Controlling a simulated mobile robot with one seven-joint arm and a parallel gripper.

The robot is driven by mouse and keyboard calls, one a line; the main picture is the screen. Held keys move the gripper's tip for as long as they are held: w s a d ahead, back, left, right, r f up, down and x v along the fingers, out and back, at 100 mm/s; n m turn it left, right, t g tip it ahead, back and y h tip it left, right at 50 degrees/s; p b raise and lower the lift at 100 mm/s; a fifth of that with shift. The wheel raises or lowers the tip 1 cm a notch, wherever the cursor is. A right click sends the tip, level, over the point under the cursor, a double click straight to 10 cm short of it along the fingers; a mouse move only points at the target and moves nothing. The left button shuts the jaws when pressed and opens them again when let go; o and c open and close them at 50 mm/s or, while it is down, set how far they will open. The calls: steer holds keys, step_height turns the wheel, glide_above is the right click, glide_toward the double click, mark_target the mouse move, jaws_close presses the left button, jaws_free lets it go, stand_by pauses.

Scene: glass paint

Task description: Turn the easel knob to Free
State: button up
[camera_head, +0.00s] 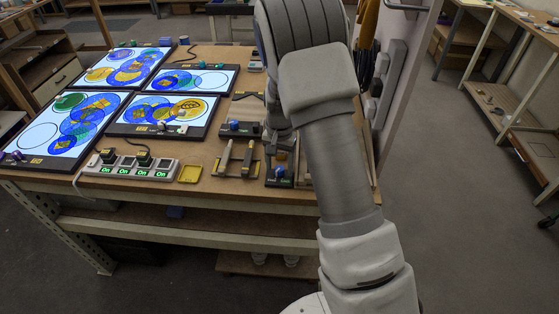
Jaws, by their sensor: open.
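A small blue knob (280,172) sits on a dark box (279,183) near the front edge of the workbench, below my gripper. I cannot read its markings, so I cannot tell its setting or whether it is the easel knob. My gripper (284,156) points down just above this knob. It is open, and its fingers are small and partly hidden by my arm. I cannot tell whether they touch the knob. Another blue knob (235,126) sits on a dark base to the left, farther back. A small wooden stand (237,158) with two uprights lies between.
Several lit panels (107,129) with coloured glass circles cover the bench's left side. A power strip (128,169) with several green "On" displays and a yellow tray (190,173) lie along the front. An upright panel (403,80) with hanging gloves (366,40) borders the right.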

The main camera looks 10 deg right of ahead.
mark_target(279, 169)
step_height(279, 169, up, 17)
steer(key=shift+r+p, duration=0.2)
steer(key=shift+p, duration=0.1)
stand_by(0.5)
